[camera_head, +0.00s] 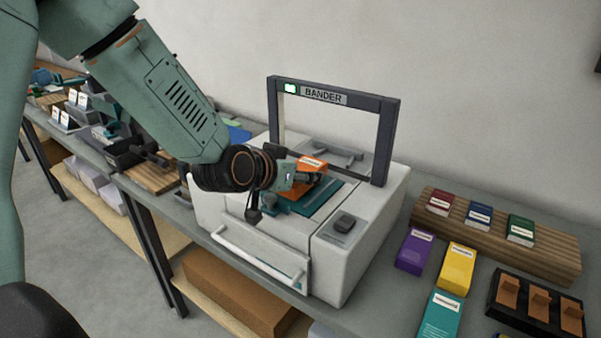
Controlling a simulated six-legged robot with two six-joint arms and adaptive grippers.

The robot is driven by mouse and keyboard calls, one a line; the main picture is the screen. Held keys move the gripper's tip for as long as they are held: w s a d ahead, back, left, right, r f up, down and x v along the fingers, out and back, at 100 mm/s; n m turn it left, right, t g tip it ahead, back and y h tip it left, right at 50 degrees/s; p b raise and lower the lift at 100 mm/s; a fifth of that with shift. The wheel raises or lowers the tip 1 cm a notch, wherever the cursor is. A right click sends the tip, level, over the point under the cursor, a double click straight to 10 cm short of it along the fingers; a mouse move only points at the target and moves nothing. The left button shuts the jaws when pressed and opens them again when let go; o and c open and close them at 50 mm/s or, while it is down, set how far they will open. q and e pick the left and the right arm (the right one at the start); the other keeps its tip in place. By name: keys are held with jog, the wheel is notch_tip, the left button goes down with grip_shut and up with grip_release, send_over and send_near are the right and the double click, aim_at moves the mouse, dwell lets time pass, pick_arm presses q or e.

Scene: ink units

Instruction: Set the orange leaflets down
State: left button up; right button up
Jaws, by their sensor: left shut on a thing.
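The orange leaflets (310,164) are a small stack with a pale label, over the teal bed of the white bander machine (371,235). My left gripper (308,180) reaches in from the left and is shut on the orange leaflets, its fingers partly hiding them. I cannot tell whether the stack touches the bed. The dark arch (390,135) of the bander, marked BANDER with a lit green light, stands just behind and right of the stack. My right gripper is not in view.
A slatted wooden rack (555,258) at the right holds red, blue and green packs. Purple (415,251), yellow (457,267) and teal (440,317) packs lie before it, near a black tray (499,284) with brown dividers. Cluttered benches extend left.

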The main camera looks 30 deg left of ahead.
pick_arm(q)
jog(key=shift+w+d+f, duration=0.1)
jog(key=shift+w+f, duration=0.05)
jog(key=shift+f, duration=0.1)
jog(key=shift+s+f+b, duration=0.2)
jog(key=shift+f+b, duration=0.15)
jog(key=o, duration=1.1)
jog(key=shift+w, duration=0.15)
jog(key=shift+o, duration=1.3)
